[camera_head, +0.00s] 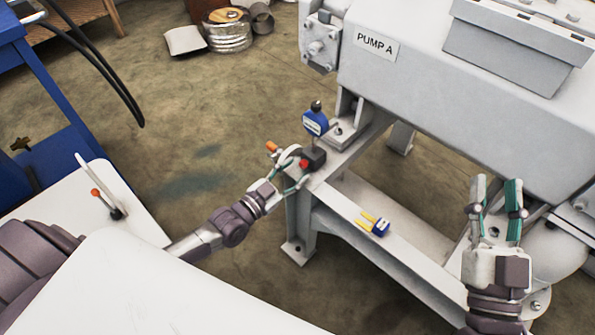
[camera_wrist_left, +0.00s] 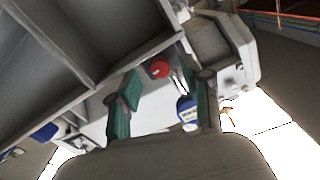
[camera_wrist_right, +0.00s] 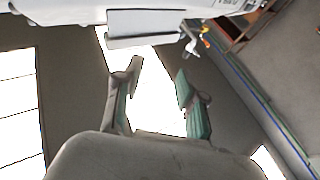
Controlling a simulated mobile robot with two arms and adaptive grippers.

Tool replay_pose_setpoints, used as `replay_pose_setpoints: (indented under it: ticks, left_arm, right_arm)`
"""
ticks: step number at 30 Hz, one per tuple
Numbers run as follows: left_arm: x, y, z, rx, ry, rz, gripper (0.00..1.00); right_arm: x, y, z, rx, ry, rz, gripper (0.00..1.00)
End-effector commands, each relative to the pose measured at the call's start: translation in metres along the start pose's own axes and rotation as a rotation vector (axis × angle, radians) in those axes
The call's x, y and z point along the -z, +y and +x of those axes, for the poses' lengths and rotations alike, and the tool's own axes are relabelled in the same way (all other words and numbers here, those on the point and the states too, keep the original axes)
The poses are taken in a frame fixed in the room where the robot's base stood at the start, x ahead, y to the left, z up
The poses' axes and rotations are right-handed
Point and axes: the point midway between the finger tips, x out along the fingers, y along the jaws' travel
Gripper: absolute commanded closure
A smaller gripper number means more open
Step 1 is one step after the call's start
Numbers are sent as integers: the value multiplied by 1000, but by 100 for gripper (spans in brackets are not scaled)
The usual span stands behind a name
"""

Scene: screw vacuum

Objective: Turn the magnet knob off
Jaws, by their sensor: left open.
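The red magnet knob (camera_head: 304,163) sits on a small black magnet base (camera_head: 317,157) on the grey frame under the pump. A blue dial gauge (camera_head: 316,122) stands above the base. My left gripper (camera_head: 296,169) is open at the knob. In the left wrist view the red knob (camera_wrist_left: 160,69) shows just past and between the spread fingers (camera_wrist_left: 165,88); I cannot tell whether they touch it. The gauge (camera_wrist_left: 187,110) shows near the right finger there. My right gripper (camera_head: 497,197) is open and empty in front of the pump's right part; its fingers also show apart in the right wrist view (camera_wrist_right: 157,85).
The large grey pump (camera_head: 440,100) overhangs the frame (camera_head: 345,215). A blue and yellow tool (camera_head: 374,224) lies on the lower beam. A blue cart (camera_head: 60,120) stands at the left. Floor between cart and frame is clear.

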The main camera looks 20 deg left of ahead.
Motion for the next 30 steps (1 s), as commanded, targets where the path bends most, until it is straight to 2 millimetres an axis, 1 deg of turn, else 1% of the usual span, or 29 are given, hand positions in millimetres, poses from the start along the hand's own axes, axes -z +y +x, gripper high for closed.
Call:
replay_pose_setpoints:
  ticks: [1,3,6,15,17,24,30]
  left_arm:
    - [-1,0,6,1,2,0,51]
    - [0,0,11,0,1,0,51]
    - [0,0,15,-1,0,0,51]
    - [0,0,17,-1,0,0,51]
    - [0,0,17,-1,0,0,59]
    - [0,0,16,-1,0,0,99]
    - [1,0,16,-1,0,-4,100]
  right_arm:
    - [4,-1,0,2,34,2,60]
    - [11,-2,-1,4,72,3,60]
    - [17,-2,-1,5,105,5,60]
    - [20,-3,-1,5,118,5,60]
    - [20,-3,-1,5,117,5,60]
    - [19,-3,-1,5,116,5,60]
    - [19,-3,-1,6,114,5,60]
